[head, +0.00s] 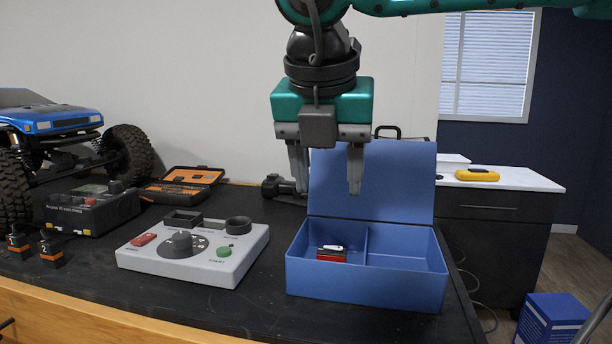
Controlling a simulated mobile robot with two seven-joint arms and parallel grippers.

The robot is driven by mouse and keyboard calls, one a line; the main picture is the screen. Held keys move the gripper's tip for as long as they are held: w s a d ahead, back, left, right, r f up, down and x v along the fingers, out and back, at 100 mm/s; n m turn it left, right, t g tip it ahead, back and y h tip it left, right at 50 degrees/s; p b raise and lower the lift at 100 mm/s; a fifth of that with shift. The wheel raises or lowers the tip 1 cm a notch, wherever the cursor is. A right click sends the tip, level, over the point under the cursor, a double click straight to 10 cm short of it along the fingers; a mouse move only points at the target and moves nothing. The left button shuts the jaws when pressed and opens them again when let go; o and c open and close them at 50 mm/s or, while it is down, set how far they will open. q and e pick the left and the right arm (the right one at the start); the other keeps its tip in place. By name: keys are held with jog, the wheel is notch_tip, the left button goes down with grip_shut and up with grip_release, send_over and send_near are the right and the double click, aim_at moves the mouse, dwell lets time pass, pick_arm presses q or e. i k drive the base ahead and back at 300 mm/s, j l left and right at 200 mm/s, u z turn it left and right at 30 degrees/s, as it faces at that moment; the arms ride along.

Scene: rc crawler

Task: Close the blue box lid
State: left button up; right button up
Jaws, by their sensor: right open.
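The blue box (362,290) stands on the dark bench top at the right. Its lid (400,185) is up, standing at the back of the box. A divider splits the inside into two compartments. A small red and black item (331,254) lies in the left compartment, and the right compartment looks empty. My right gripper (326,188) hangs above the box with its fingers pointing down, open and empty. Its fingers are in front of the lid's left part in the picture; I cannot tell whether they touch it. My left gripper is not in view.
A grey control panel (190,268) sits left of the box. The box is close to the bench's right edge.

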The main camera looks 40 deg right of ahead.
aim_at(398, 185)
jog(key=k+j, duration=0.8)
jog(key=j, duration=0.15)
